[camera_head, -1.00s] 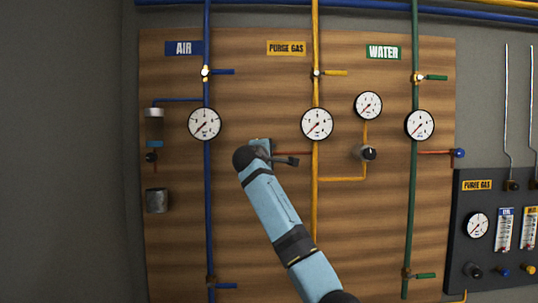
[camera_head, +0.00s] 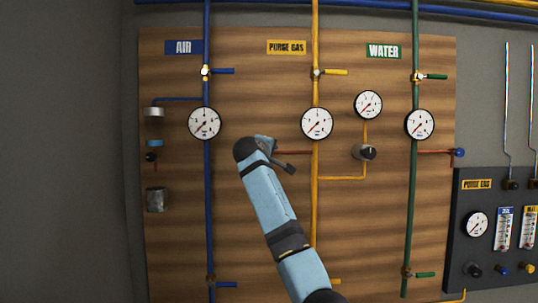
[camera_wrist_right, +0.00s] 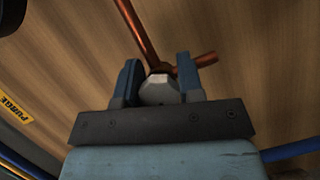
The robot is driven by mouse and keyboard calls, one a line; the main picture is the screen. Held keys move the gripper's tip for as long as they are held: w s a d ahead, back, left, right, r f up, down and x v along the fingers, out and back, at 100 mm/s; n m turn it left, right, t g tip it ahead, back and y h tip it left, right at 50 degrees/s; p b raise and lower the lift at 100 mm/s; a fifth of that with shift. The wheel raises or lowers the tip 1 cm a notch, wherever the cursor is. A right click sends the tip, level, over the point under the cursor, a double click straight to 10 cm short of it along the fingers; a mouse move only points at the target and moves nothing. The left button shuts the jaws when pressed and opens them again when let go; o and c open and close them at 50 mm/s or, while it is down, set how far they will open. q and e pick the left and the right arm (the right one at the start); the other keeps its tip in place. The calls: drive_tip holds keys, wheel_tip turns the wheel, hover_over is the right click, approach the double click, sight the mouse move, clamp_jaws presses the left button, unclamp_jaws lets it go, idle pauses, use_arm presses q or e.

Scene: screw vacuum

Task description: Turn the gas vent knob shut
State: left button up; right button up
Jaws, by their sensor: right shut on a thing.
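The gas vent knob (camera_wrist_right: 159,92) is a pale grey, faceted knob at a copper pipe junction (camera_wrist_right: 160,70) in the right wrist view. My right gripper (camera_wrist_right: 157,68) has its two blue fingers on either side of the knob and is shut on it. In the head view, my right arm's wrist covers the knob. The thin copper-red vent pipe (camera_head: 293,153) runs from behind the wrist to the yellow purge gas pipe (camera_head: 315,205). My left gripper is in neither view.
Round gauges (camera_head: 204,123) and (camera_head: 317,123) sit above and to either side of my wrist. The blue air pipe (camera_head: 208,200) runs down just left of it. A black regulator knob (camera_head: 369,152) is to the right. The wooden panel (camera_head: 175,255) is bare at lower left.

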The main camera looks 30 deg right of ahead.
drive_tip(key=shift+f, duration=0.1)
drive_tip(key=o, duration=0.9)
drive_tip(key=shift+a, duration=0.1)
drive_tip(key=shift+s+a, duration=0.25)
drive_tip(key=shift+b+v, duration=1.85)
drive_tip(key=shift+v, duration=4.7)
drive_tip(key=shift+w, duration=0.1)
